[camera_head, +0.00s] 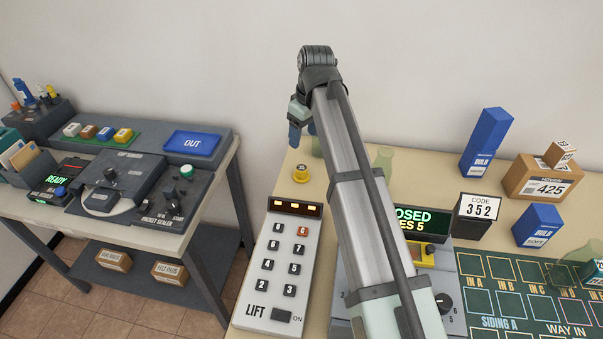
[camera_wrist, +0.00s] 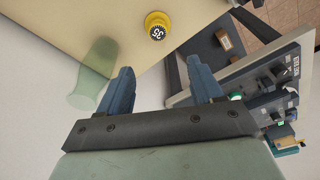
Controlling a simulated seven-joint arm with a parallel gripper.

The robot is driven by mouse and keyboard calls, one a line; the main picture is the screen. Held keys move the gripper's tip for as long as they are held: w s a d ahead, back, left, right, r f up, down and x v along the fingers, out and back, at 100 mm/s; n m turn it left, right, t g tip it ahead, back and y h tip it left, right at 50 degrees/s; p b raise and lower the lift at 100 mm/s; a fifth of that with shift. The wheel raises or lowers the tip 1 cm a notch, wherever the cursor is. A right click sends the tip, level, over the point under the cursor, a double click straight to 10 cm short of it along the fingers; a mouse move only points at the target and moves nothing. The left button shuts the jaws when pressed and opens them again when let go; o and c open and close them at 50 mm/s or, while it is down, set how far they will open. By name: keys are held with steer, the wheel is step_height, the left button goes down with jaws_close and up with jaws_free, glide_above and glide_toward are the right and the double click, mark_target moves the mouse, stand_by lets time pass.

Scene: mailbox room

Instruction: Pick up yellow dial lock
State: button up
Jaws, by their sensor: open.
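The yellow dial lock (camera_head: 301,174) is a small round piece on the cream table, left of my arm and behind the LIFT keypad in the head view. In the wrist view the yellow dial lock (camera_wrist: 157,25) shows a black dial face with white digits, beyond my fingertips. My gripper (camera_wrist: 163,82) is open with two blue fingers set wide apart and nothing between them. In the head view my gripper (camera_head: 299,135) is above the table's back area, behind the lock, apart from it and partly hidden by my arm.
A green translucent bottle (camera_wrist: 97,72) stands near my left finger in the wrist view. The LIFT keypad (camera_head: 281,262) lies in front of the lock. A second table (camera_head: 150,240) with devices is at left, across a gap. Boxes (camera_head: 541,178) stand at right.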

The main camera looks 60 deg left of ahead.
glide_above(302, 168)
step_height(302, 168, down, 8)
steer(key=shift+s+f, duration=0.1)
steer(key=shift+f, duration=0.15)
steer(key=shift+a+f, duration=0.1)
steer(key=shift+f, duration=2.5)
steer(key=c, duration=1.2)
